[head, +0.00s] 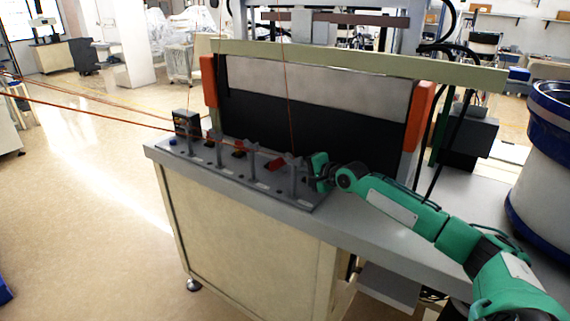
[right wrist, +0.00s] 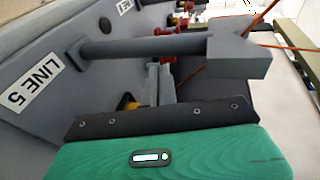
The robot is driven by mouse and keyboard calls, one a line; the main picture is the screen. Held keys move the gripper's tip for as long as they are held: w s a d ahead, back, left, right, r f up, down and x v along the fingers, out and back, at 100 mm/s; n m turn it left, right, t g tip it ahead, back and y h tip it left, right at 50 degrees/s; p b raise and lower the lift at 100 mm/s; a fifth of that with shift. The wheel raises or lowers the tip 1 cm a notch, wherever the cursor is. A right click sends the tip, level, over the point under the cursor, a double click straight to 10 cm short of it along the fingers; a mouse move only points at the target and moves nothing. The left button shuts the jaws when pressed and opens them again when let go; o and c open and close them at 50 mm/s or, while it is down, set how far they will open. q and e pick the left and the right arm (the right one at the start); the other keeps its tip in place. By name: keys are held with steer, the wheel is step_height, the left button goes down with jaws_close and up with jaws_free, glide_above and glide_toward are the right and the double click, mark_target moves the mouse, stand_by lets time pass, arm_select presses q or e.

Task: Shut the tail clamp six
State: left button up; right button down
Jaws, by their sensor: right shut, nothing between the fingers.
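A row of grey clamps (head: 252,162) stands on a grey base plate on the bench in the head view. No label for clamp six can be read. In the right wrist view, a grey clamp bar (right wrist: 165,47) with a blocky end crosses the picture beside a "LINE 5" label (right wrist: 30,83). An orange wire runs by the block. My right gripper (head: 318,174) is shut and empty at the right end of the row. Its green body fills the bottom of the wrist view; whether it touches a clamp cannot be told. My left gripper is out of view.
Orange wires (head: 90,107) run in from the left and from above to the row. A dark box (head: 187,123) stands at the row's left end. A machine frame with orange side posts (head: 418,115) rises behind.

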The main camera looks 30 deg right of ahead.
mark_target(276, 164)
steer(key=x, duration=0.3)
steer(key=p+x, duration=0.1)
steer(key=x, duration=0.1)
steer(key=shift+w+r, duration=0.1)
steer(key=shift+r, duration=0.35)
steer(key=shift+x, duration=0.95)
steer(key=shift+r, duration=0.25)
steer(key=shift+w+a+p, duration=0.2)
steer(key=shift+a+p, duration=0.15)
steer(key=shift+p, duration=0.3)
steer(key=shift+s+d, duration=0.15)
steer(key=shift+s, duration=0.3)
steer(key=b+v, duration=0.2)
steer(key=v, duration=0.9)
steer(key=shift+s, duration=0.15)
steer(key=shift+v, duration=0.75)
